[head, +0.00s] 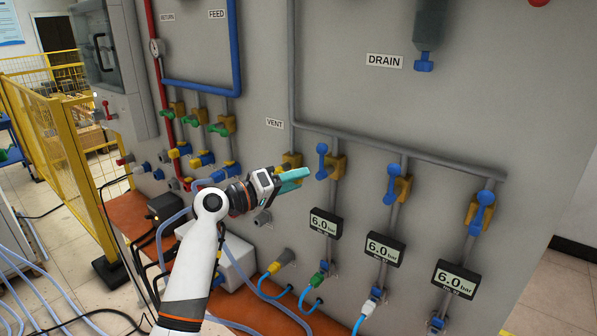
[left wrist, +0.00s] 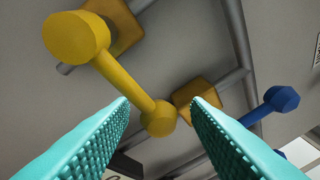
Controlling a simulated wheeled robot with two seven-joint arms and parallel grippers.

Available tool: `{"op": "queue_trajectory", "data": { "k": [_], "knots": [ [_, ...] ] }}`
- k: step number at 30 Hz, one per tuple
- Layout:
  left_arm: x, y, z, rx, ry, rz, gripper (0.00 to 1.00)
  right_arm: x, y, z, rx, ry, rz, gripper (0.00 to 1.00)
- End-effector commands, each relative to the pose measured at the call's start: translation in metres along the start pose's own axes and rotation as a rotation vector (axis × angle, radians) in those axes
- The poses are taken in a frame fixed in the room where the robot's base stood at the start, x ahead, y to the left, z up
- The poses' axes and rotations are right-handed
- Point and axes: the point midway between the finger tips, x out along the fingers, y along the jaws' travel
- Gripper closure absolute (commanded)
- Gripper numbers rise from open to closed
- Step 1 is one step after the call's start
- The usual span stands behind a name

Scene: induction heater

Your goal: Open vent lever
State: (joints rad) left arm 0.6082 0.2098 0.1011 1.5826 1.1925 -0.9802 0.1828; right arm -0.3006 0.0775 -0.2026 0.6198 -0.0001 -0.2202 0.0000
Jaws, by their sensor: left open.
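The yellow vent lever (left wrist: 128,80) shows large in the left wrist view. Its thick knob is at the upper left and its other end lies between my fingertips in the picture. In the head view the lever is mostly hidden by my gripper; its yellow valve block (head: 291,159) shows on the pipe right of the VENT label (head: 275,123). My left gripper (head: 303,174) is at this valve, with teal fingers pointing right. The fingers (left wrist: 160,102) are open and apart, one on each side of the lever's lower end. Contact cannot be told. My right gripper is not in view.
Blue levers (head: 322,161) on yellow blocks stand to the right, above several 6.0 bar gauges (head: 326,223). Green-handled valves (head: 221,129) and a red pipe (head: 156,80) are at the left. Blue hoses and a grey box (head: 236,262) lie below my arm.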

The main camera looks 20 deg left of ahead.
Motion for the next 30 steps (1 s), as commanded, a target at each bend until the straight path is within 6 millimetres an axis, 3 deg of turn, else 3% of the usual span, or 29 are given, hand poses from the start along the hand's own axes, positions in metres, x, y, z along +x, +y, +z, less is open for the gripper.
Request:
{"op": "queue_trajectory", "data": {
  "k": [4, 13, 21, 30],
  "knots": [
    [0.0109, -0.0002, 0.0000, -0.002, 0.000, 0.001, 0.57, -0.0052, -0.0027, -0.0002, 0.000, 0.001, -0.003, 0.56],
    [0.0130, 0.0006, -0.0008, 0.000, 0.000, 0.001, 0.57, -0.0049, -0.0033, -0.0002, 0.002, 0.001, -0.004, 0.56],
    [0.0128, 0.0007, -0.0007, 0.000, 0.000, 0.001, 0.99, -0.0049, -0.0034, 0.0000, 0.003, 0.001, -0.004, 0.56],
    [0.0143, 0.0028, 0.0000, 0.011, 0.001, 0.004, 1.00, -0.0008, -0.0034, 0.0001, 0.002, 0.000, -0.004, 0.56]
  ]
}}
